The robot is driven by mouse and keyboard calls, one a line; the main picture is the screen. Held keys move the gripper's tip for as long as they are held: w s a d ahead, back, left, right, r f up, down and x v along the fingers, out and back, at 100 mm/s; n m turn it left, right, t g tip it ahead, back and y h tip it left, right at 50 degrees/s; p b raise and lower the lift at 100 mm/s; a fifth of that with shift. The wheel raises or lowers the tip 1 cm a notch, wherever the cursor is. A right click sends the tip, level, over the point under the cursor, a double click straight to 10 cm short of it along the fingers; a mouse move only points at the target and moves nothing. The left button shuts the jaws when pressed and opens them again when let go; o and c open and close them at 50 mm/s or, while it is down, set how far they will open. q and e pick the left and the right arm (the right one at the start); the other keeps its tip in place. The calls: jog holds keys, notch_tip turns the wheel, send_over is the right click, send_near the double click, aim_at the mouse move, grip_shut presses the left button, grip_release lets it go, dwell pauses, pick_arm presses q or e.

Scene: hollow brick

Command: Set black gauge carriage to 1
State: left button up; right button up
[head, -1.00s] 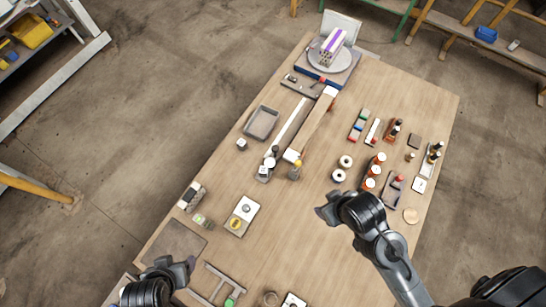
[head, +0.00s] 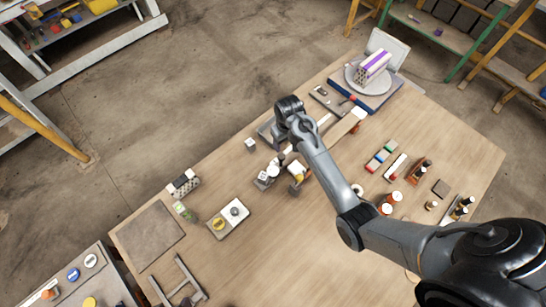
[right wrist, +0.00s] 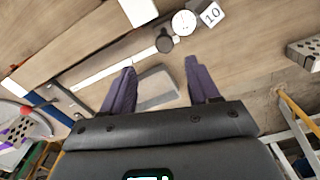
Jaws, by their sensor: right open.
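The black gauge carriage appears to be the black round piece (right wrist: 165,43) at the near end of a long white scale strip (right wrist: 100,76) in the right wrist view. In the head view it is a small dark spot (head: 281,158), partly crowded by my arm. A white round dial (right wrist: 184,22) and a block marked 10 (right wrist: 210,12) stand beside it. My right gripper (right wrist: 160,63) is open and empty, its dark purple fingers spread above a grey tray (right wrist: 157,88), a short way from the black piece. The head view hides its fingertips. My left gripper is out of the head view.
A plate with a purple-striped hollow brick (head: 373,66) stands at the far end. Bare table lies at the front centre.

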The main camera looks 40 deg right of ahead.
aim_at(282, 157)
jog(key=f, duration=1)
jog(key=shift+w+a+f, duration=0.2)
jog(key=shift+w+f, duration=0.15)
jog(key=shift+f, duration=0.05)
grip_shut()
